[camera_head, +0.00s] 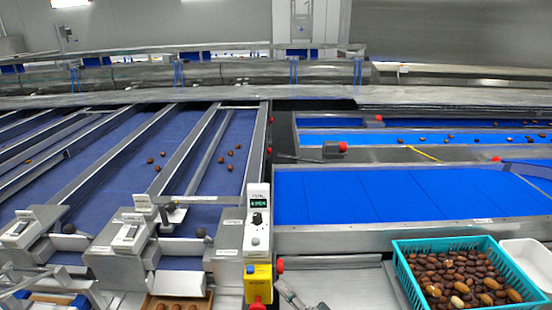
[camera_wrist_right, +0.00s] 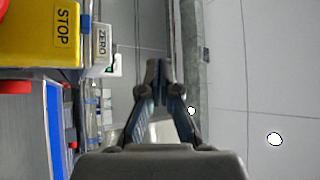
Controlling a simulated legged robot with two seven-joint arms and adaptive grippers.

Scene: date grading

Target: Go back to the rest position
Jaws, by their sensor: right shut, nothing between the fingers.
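My right gripper (camera_head: 287,288) shows only in small part at the bottom edge of the head view, just right of the yellow stop box (camera_head: 259,278). In the right wrist view the fingers of my right gripper (camera_wrist_right: 158,70) meet at the tips, shut with nothing between them. The yellow stop box also shows large at the upper left of the wrist view (camera_wrist_right: 30,32), apart from the fingers. My left gripper is not in view.
A teal crate (camera_head: 409,284) full of brown dates stands at the lower right, beside a white tray (camera_head: 529,254). A control post (camera_head: 257,215) rises in the middle. Blue belts (camera_head: 385,195) with low metal walls lie beyond. Several dates (camera_head: 229,154) lie on the left lanes.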

